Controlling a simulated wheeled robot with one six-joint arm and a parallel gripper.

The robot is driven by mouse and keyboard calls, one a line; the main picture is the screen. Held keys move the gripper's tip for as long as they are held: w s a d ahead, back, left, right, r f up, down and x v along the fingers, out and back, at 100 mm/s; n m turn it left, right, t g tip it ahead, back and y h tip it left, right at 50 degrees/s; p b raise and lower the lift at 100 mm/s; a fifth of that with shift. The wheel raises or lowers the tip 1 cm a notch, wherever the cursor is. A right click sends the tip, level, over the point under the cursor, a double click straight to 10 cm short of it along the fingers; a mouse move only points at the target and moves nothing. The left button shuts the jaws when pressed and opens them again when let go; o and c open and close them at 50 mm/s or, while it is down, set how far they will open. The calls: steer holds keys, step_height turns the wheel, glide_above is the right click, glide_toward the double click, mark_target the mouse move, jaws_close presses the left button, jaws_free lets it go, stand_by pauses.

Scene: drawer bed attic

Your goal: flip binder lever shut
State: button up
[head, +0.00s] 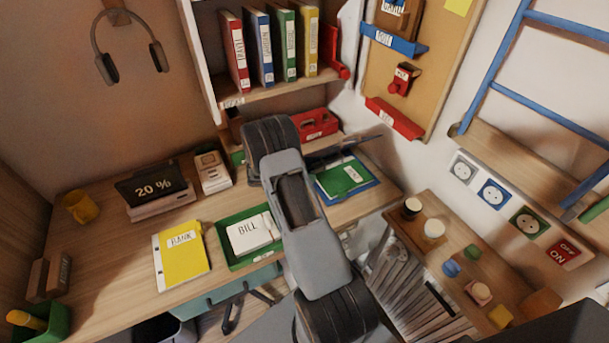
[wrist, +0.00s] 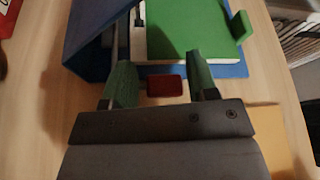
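In the wrist view the blue binder (wrist: 85,45) lies open on the desk, its cover raised at the left. A green sheet or folder (wrist: 185,28) lies inside it. A small red piece (wrist: 166,86), perhaps the lever's tip, shows at the binder's near edge. My gripper (wrist: 162,75) is open, its two green fingers on either side of the red piece, seemingly with small gaps. I cannot tell whether they touch it. In the head view the binder (head: 367,187) is at the desk's right, partly behind my arm; my gripper is hidden there.
A green tray (head: 227,258) with a BILL stack and a yellow BANK folder (head: 181,256) lie left of my arm. A shelf with several upright binders (head: 235,52) stands behind. A lower side shelf (head: 455,240) with small items is at the right.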

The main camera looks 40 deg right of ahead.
steer(key=shift+o, duration=1)
steer(key=b+v, duration=0.1)
steer(key=v, duration=1.3)
steer(key=shift+f, duration=0.1)
